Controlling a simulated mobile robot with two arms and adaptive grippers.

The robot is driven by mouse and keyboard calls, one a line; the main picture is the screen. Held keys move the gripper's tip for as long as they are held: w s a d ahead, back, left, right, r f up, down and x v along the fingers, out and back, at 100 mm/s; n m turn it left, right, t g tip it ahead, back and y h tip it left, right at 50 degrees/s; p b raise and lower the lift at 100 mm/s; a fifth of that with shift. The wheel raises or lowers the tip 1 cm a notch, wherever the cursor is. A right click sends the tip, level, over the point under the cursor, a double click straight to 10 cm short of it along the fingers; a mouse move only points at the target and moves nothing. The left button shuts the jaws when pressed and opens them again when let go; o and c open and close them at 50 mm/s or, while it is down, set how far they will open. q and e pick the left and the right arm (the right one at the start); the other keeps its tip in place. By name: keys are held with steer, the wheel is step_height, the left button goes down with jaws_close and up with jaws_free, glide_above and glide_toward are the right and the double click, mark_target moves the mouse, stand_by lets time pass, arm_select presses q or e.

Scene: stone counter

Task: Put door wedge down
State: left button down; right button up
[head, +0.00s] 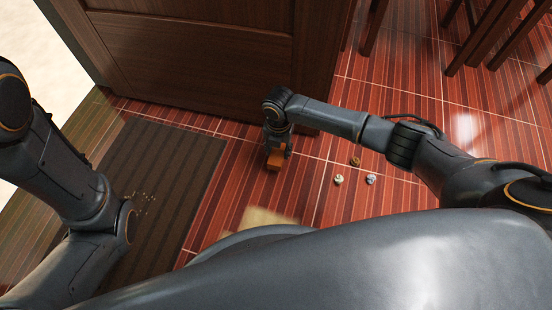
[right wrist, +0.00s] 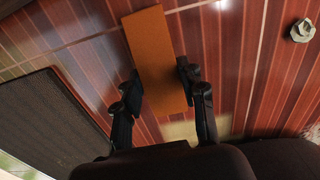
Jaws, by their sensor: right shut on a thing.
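An orange-brown door wedge (right wrist: 156,62) is between the fingers of my right gripper (right wrist: 160,88) in the right wrist view. The gripper is shut on it, with one finger on each long side. In the head view my right gripper (head: 276,150) points down near the foot of the dark wooden door (head: 195,55), and the wedge (head: 274,160) shows at its tips. I cannot tell whether the wedge touches the floor. My left arm comes in at the left of the head view, but its gripper is out of sight.
A dark striped mat (head: 160,190) with small crumbs lies left of the wedge. Several small crumpled pieces (head: 338,180) lie on the red tiled floor to the right. Wooden furniture legs (head: 470,50) stand at the upper right. A pale patch (head: 258,218) shows on the floor nearer my body.

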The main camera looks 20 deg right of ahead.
mark_target(276, 155)
steer(key=shift+w+a+f+b, duration=0.1)
steer(key=shift+w+f+b, duration=0.35)
steer(key=shift+f+b, duration=0.15)
step_height(276, 155, down, 3)
steer(key=shift+w+f+b, duration=0.1)
steer(key=shift+f+b, duration=0.1)
steer(key=shift+b, duration=0.95)
steer(key=shift+r, duration=0.15)
steer(key=o, duration=1.3)
steer(key=shift+c, duration=0.2)
